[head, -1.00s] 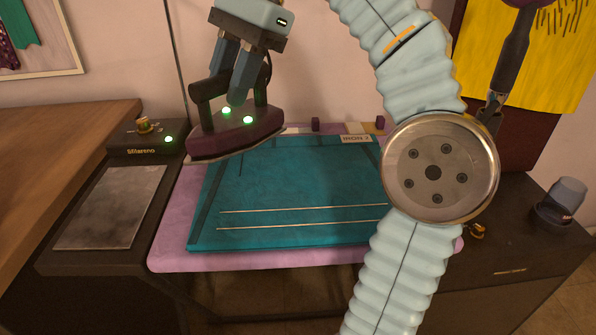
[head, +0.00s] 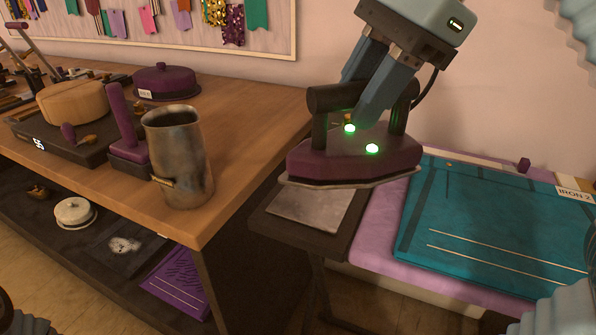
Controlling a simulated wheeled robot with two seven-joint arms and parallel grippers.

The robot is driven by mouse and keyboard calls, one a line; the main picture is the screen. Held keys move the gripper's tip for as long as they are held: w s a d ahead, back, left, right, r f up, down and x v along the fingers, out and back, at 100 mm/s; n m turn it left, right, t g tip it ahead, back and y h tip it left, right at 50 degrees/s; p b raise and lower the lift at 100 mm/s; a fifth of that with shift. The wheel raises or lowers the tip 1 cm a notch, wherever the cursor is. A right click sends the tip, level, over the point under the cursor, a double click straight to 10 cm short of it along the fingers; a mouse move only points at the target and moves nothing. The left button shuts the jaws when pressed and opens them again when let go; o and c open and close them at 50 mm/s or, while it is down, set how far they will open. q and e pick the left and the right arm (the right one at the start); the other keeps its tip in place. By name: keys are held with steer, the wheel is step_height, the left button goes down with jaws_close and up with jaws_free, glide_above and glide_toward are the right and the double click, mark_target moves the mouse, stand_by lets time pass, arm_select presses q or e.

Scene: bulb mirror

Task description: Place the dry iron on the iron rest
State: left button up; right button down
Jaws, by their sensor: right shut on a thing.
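The dry iron (head: 350,160) has a dark plum body, a pale metal soleplate, a dark handle and two lit green lights. My right gripper (head: 372,105) comes down from above and is shut on the iron's handle. The iron hangs over the far part of the iron rest, a grey metal plate (head: 308,212) in a dark frame, left of the ironing board. The iron looks a little tilted and above the plate; it hides the rest's far end. I cannot tell the exact gap. My left gripper is not in view.
A teal pressing cloth (head: 490,225) lies on the pink ironing board (head: 376,230) at right. At left, a wooden table (head: 250,110) bears a metal jug (head: 178,155) near its edge, a purple-handled block (head: 127,145) and a purple lidded pot (head: 165,82).

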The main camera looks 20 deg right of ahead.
steer(key=shift+w+d+f+b, duration=0.3)
steer(key=shift+w+d+f, duration=0.45)
steer(key=shift+w+f, duration=1.4)
steer(key=shift+w+d+f+b, duration=0.25)
steer(key=shift+w+d+f, duration=0.55)
steer(key=shift+w+f, duration=1.3)
steer(key=shift+w+d+f+b, duration=0.3)
steer(key=shift+w+d+f, duration=0.45)
steer(key=shift+w+f, duration=1.4)
steer(key=shift+f, duration=0.15)
steer(key=c, duration=0.8)
jaws_free()
steer(key=shift+p+v, duration=0.85)
steer(key=shift+v, duration=3.05)
